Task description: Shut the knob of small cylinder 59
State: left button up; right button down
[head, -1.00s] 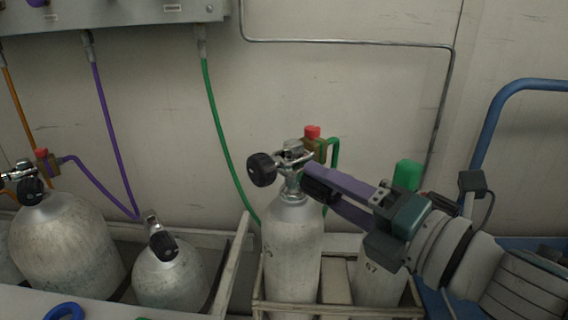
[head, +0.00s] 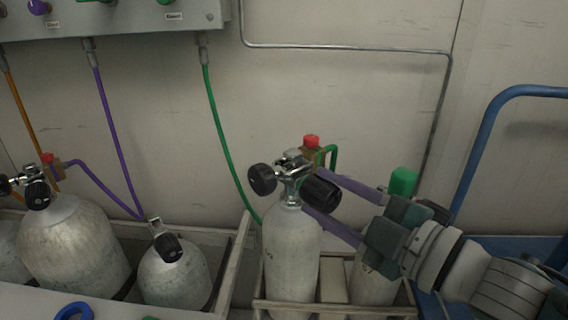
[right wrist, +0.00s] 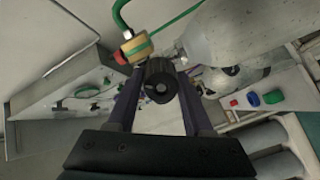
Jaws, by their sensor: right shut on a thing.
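A pale grey cylinder (head: 292,250) stands upright in a wooden crate in the head view. I cannot read its number. Its chrome valve has a black knob (head: 262,179) on the left and another black knob (head: 321,194) on the right. My right gripper (head: 314,192) comes in from the right with its purple fingers above and below the right knob, shut on it. In the right wrist view the fingers lie on both sides of this knob (right wrist: 160,78), and the cylinder (right wrist: 235,35) shows beyond. My left gripper is not in view.
A brass connector with a red cap (head: 311,143) and a green hose sits on the valve. A green-topped cylinder (head: 375,279) stands behind my right gripper. Other cylinders (head: 75,245) stand left. A blue rail (head: 482,145) rises at right; a panel (head: 120,20) hangs top left.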

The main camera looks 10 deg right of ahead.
jog(key=m, duration=0.4)
jog(key=shift+m, duration=0.3)
jog(key=m, duration=0.5)
jog(key=shift+p, duration=0.3)
jog(key=shift+c, duration=1.5)
grip_release()
jog(key=shift+d, duration=0.1)
jog(key=p+v, duration=0.2)
jog(key=v, duration=0.8)
jog(key=shift+f, duration=0.2)
